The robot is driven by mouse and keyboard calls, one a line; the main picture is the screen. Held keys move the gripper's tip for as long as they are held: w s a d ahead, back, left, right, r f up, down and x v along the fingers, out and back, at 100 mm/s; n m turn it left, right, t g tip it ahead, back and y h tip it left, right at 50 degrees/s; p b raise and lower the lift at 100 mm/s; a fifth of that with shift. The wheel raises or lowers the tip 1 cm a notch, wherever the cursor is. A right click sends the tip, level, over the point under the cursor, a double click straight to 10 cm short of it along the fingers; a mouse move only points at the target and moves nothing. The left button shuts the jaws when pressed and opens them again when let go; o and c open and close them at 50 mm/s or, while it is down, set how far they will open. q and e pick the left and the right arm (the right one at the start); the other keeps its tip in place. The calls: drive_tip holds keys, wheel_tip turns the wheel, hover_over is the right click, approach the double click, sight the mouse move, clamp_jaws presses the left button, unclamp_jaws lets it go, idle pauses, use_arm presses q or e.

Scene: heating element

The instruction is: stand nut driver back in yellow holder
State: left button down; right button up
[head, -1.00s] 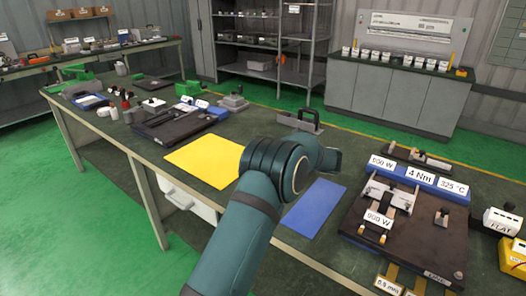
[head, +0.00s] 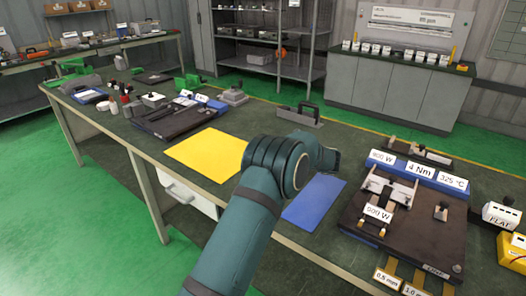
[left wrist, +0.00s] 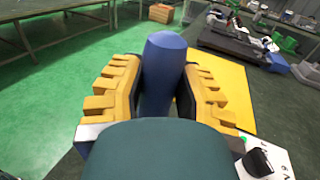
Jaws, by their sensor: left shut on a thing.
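In the left wrist view my left gripper (left wrist: 160,88) has its yellow ribbed fingers shut on a blue rounded handle (left wrist: 165,52), which I take to be the nut driver's. The handle stands up between the fingers; its shaft and tip are hidden. In the head view my teal left arm reaches over the bench, and its gripper is hidden behind the arm. A yellow block (head: 513,254) sits at the right edge of the head view, partly cut off; I cannot tell whether it is the yellow holder. My right gripper is not in view.
A yellow mat (head: 203,154) and a blue mat (head: 314,202) lie on the dark bench. To the right is a dark fixture board (head: 365,230) with clamps and labels. A grey tote (head: 300,117) stands behind the arm. A white box with a black knob (left wrist: 262,160) shows in the wrist view.

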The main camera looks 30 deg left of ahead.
use_arm(q)
drive_tip(key=shift+f, duration=1.35)
drive_tip(key=c, duration=0.7)
unclamp_jaws()
drive_tip(key=shift+o, duration=0.2)
drive_tip(key=v, duration=1.2)
drive_tip(key=shift+s, duration=0.1)
